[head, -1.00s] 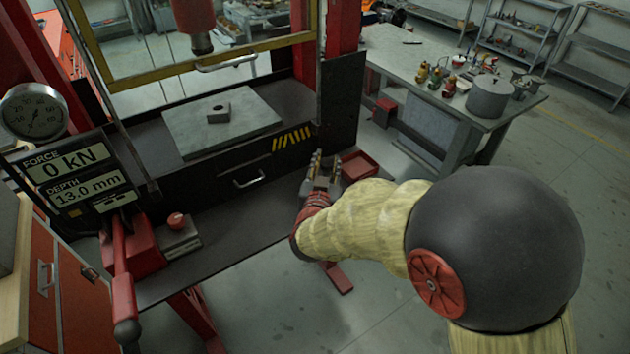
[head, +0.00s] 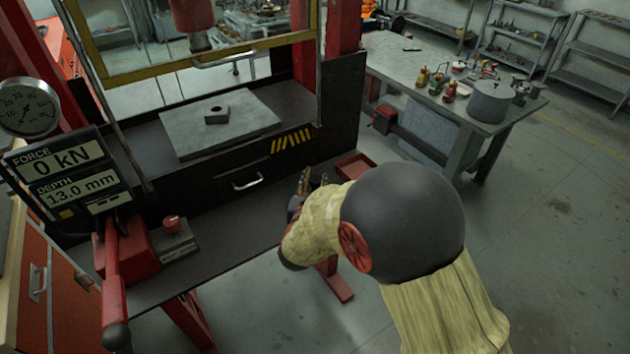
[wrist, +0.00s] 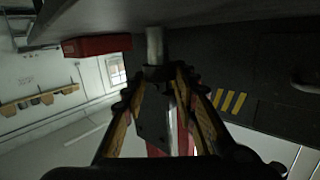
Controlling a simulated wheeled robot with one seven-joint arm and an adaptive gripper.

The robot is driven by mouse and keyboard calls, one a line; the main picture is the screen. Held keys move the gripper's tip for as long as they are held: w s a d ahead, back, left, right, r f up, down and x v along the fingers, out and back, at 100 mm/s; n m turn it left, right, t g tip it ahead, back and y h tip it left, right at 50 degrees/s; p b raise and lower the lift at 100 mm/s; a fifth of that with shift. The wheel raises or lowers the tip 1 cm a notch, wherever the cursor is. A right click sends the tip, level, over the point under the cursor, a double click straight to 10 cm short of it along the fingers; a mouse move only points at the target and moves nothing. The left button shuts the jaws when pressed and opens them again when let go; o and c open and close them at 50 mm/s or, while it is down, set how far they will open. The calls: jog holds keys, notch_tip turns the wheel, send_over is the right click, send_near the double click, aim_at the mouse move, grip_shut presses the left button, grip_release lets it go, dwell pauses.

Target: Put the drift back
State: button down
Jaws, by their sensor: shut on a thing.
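The drift (wrist: 154,45) shows in the wrist view as a pale grey metal cylinder at the fingertips. A dark collar-like part surrounds its lower section in that picture; I cannot tell what it belongs to. My gripper (wrist: 160,76) is shut on the drift. In the head view my gripper (head: 310,183) is low at the press's front right corner, beside the red tray. My forearm hides much of it there, and I cannot make out the drift in that view.
The red tray (head: 355,165) sits on the right of the press shelf. The press bed plate (head: 222,122) carries a small dark block with a hole (head: 217,115). A red-knobbed box (head: 175,240) stands at the front left. The workbench (head: 415,75) is behind right.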

jog(key=c, duration=1.9)
grip_release()
jog(key=shift+f, duration=0.2)
jog(key=o, duration=0.4)
jog(key=shift+o, duration=0.5)
